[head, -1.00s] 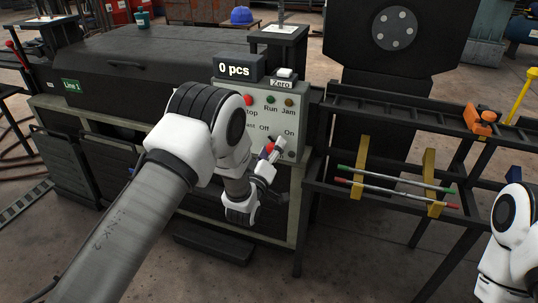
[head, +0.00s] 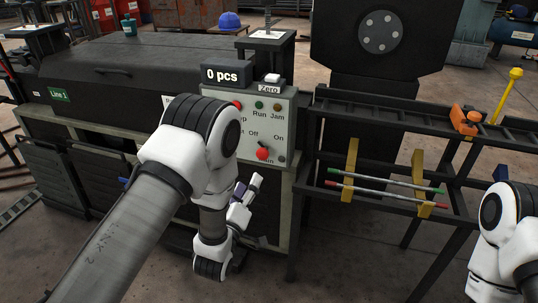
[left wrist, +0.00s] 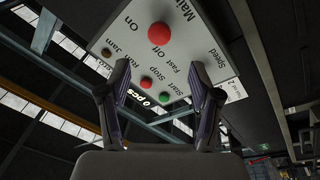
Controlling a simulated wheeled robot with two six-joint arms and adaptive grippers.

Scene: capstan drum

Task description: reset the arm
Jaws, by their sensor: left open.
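The machine's control panel (head: 274,118) carries a red knob (head: 262,153) by the Off and On labels. My left gripper (head: 246,192) is open and empty, below and left of this knob, apart from it. In the left wrist view, the open fingers (left wrist: 160,88) point toward the panel (left wrist: 185,55), with the red knob (left wrist: 159,33) beyond them. Small red, green and brown round parts show on the panel there. My left arm hides the panel's left part in the head view. My right arm shows at the right edge, but its gripper is out of view.
A counter (head: 224,74) reading "0 pcs" and a white Zero button (head: 272,78) sit above the panel. On the right, a dark rack (head: 395,112) holds red-tipped and green-tipped rods (head: 385,178) on yellow brackets. An orange device (head: 466,119) sits on its rail.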

